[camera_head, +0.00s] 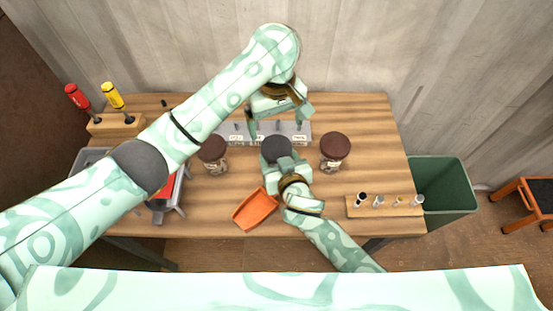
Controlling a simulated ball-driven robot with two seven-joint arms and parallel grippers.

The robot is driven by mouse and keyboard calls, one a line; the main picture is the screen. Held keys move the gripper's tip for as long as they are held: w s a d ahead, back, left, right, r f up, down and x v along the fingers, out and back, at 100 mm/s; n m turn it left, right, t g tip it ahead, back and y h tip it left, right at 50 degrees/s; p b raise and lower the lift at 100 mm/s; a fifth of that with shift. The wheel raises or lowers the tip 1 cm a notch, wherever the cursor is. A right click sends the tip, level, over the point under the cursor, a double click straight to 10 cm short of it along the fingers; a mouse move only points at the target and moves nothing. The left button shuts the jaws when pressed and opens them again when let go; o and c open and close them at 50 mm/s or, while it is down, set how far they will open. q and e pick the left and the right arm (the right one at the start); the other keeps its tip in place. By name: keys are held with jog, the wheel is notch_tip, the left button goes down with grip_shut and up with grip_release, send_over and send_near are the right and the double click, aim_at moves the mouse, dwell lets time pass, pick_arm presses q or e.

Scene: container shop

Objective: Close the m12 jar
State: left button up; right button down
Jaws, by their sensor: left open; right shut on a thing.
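Three jars stand in a row on the wooden table. The middle jar (276,148) has a dark grey round top; I cannot tell whether this is a lid or an open mouth. The left jar (212,150) and the right jar (334,148) have brown lids. The labels are too small to read, so I cannot tell which is m12. My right gripper (280,162) is shut on the middle jar from the front and hides its lower body. My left gripper (278,122) is open and empty, pointing down just behind and above the middle jar.
A grey labelled rack (236,130) lies behind the jars. An orange tray (255,210) is at the front, and a wooden block with small parts (384,206) at the front right. Screwdrivers (112,96) stand back left. A green bin (442,183) is right of the table.

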aim_at(276, 147)
pick_arm(q)
jog(key=shift+f, duration=0.15)
jog(key=shift+f, duration=3.9)
jog(key=c, duration=1)
jog(key=m, duration=0.3)
jog(key=shift+m, duration=0.3)
jog(key=o, duration=1)
jog(key=shift+o, duration=0.2)
jog(key=shift+r, duration=0.1)
jog(key=shift+r, duration=2.2)
